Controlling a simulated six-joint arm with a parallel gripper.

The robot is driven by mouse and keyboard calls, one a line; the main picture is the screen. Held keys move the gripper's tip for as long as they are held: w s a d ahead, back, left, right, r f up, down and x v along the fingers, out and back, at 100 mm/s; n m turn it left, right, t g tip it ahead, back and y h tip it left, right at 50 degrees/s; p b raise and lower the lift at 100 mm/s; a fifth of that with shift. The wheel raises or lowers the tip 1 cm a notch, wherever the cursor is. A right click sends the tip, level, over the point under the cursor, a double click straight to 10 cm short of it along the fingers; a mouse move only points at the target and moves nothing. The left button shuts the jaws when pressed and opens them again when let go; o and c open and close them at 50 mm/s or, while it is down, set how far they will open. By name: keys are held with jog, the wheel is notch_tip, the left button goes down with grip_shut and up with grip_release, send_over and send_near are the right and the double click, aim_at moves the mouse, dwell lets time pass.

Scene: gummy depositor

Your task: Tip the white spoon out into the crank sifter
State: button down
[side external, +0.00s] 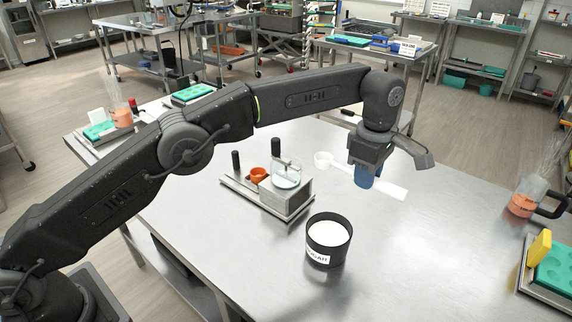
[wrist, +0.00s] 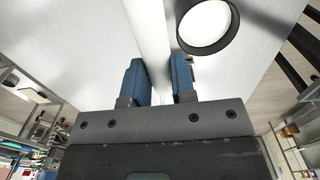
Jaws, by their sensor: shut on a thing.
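My gripper (side external: 365,178) is shut on the handle of the white spoon (side external: 392,187) and holds it above the table. In the wrist view the pale handle (wrist: 150,35) runs between the blue fingers of my gripper (wrist: 159,82). The spoon's small round cup (side external: 323,158) points left, near the metal stand. I cannot tell what is in it. A clear cup with pale contents (side external: 286,175), which may be the crank sifter, sits on that stand's metal box, left of the spoon's cup and apart from it.
A black tub of white sugar (side external: 330,238) stands in front of the stand and shows in the wrist view (wrist: 207,24). The metal stand (side external: 240,185) also bears an orange cup (side external: 258,174) and dark posts. A jug (side external: 525,197) stands far right. The table's right middle is clear.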

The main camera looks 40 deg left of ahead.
jog(key=shift+r, duration=0.8)
jog(key=shift+s+r, duration=0.1)
jog(key=shift+s, duration=0.3)
jog(key=s+a, duration=0.1)
jog(key=s, duration=0.6)
jog(key=shift+s, duration=0.1)
